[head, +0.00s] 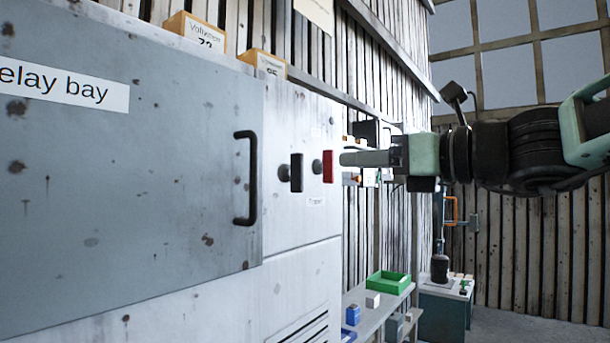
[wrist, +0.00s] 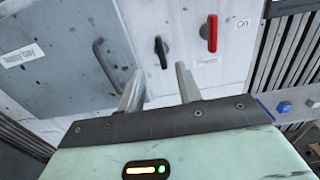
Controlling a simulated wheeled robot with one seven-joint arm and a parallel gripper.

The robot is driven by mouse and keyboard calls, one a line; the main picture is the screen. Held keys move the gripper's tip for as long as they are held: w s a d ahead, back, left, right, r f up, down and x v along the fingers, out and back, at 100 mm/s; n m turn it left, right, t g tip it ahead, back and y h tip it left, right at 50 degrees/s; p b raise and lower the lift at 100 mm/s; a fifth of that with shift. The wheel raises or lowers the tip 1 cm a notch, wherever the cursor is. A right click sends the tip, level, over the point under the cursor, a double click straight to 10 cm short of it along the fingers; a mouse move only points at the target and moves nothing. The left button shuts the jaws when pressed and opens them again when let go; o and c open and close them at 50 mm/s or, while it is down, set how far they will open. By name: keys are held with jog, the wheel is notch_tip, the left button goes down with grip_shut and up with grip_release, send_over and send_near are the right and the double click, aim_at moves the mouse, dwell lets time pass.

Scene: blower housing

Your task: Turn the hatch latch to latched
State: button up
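The hatch latch appears to be the black turn handle (head: 296,172) beside the grey relay bay door (head: 150,190); its bar stands upright. In the wrist view the black handle (wrist: 161,50) is just beyond the fingers, near the line between them. My gripper (head: 345,158) points at the cabinet front from the right, its tips near the red handle in the head view. In the wrist view my gripper (wrist: 158,82) has its two fingers apart with nothing between them. No contact with either handle shows.
A red upright handle (head: 327,166) is right of the black one; in the wrist view the red handle (wrist: 211,32) has an "On" label. The door's black pull handle (head: 247,178) sticks out at left. A shelf with a green tray (head: 388,283) is beyond the cabinet.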

aim_at(302, 163)
jog(key=x, duration=1.1)
grip_shut()
